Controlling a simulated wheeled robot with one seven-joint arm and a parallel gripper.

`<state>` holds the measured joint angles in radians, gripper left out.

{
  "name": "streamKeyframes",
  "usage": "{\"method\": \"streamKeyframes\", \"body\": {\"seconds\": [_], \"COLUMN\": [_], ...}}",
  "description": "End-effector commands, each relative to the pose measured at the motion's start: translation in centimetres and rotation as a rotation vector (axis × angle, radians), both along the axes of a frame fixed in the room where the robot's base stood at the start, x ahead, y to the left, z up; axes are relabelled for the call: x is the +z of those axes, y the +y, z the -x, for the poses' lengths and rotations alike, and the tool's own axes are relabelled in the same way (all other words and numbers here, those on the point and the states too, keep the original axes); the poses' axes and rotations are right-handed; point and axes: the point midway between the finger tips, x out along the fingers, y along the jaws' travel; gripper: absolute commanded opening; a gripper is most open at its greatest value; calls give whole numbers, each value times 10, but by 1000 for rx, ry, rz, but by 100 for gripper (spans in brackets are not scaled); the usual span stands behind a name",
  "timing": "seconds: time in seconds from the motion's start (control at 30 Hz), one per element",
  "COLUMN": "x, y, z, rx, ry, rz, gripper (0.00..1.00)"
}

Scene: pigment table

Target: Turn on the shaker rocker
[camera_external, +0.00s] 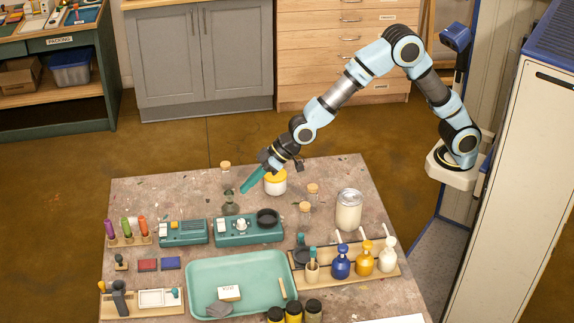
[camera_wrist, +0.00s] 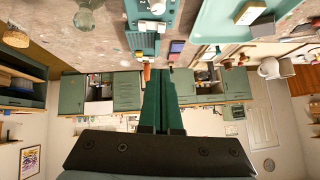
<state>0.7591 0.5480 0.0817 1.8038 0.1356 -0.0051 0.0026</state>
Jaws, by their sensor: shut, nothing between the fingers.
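Two teal bench devices stand on the table. The right one (camera_external: 249,236) carries a pale knob and a round black cup. The left one (camera_external: 184,232) is smaller, with small controls on top. I cannot tell which is the shaker, and no rocker is clear at this size. In the wrist view a teal device with white parts (camera_wrist: 150,12) shows at the top, with a second teal body (camera_wrist: 143,42) below it. My gripper (camera_external: 243,190) is shut and empty, its teal fingers pointing down-left above the table, behind the right device. The shut fingers (camera_wrist: 158,72) also show in the wrist view.
A glass flask (camera_external: 230,206) stands just below my fingertips in the picture. A yellow-lidded jar (camera_external: 275,184) is close to the right of the fingers. Corked vials (camera_external: 305,209) and a large jar (camera_external: 348,211) stand further right. A teal tray (camera_external: 197,270) lies in front of the devices.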

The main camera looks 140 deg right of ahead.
Motion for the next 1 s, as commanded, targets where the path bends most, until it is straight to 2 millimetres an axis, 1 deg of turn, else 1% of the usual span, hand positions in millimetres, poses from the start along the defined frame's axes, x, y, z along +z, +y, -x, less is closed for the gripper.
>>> {"method": "streamKeyframes", "body": {"seconds": [0.3, 0.47, 0.9, 1.0], "x": [-1, -9, -62, -75], "y": [0, -4, -37, -42], "z": [-1, -7, -52, -58], "rx": [2, 3, 3, 3], "ry": [1, 3, 4, 5], "rz": [-1, -2, -3, -4], "gripper": [0, 0, 0, 0]}}
